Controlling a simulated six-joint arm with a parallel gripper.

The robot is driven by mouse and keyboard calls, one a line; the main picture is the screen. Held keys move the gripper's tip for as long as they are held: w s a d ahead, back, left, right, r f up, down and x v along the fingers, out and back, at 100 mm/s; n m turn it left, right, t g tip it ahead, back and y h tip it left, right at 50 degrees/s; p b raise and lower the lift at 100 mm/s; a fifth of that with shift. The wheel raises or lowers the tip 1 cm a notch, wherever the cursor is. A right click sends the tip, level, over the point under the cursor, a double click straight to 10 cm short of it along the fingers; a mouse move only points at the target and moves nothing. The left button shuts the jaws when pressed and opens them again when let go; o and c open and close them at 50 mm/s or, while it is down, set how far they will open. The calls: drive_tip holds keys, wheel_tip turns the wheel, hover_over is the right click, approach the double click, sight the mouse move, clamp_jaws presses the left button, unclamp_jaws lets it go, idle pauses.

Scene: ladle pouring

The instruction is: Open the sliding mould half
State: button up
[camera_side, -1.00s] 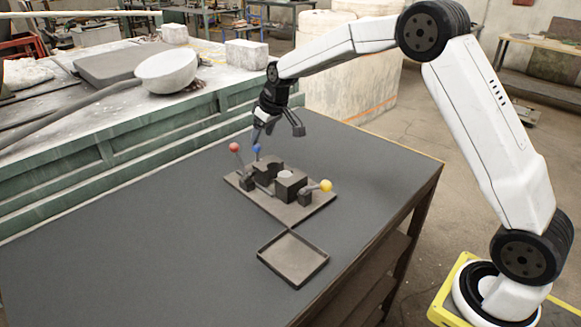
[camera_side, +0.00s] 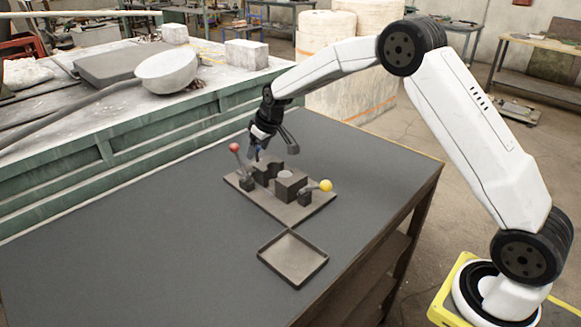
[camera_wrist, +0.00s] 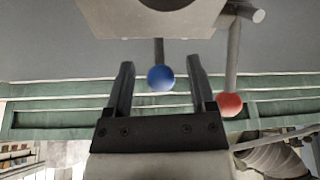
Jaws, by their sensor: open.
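The mould (camera_side: 290,184) sits on its base plate (camera_side: 287,213) on the dark table, with two dark halves standing a little apart. My gripper (camera_side: 266,151) is open, low over the far side of the mould. In the wrist view the blue ball knob (camera_wrist: 161,78) on its rod lies between my open fingers (camera_wrist: 160,82), with room on both sides. In the side view my gripper largely hides this knob. A red ball lever (camera_side: 234,148) stands at the left of the plate, and its ball (camera_wrist: 230,104) is just outside my right finger in the wrist view. A yellow ball lever (camera_side: 326,186) is at the right end.
An empty shallow tray (camera_side: 292,258) lies on the table in front of the mould. A green-sided bench (camera_side: 130,145) with a pale bowl (camera_side: 167,70) runs along the back left. The table's left part is clear.

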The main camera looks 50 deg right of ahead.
drive_tip(key=shift+x, duration=1.2)
clamp_jaws()
idle(0.6)
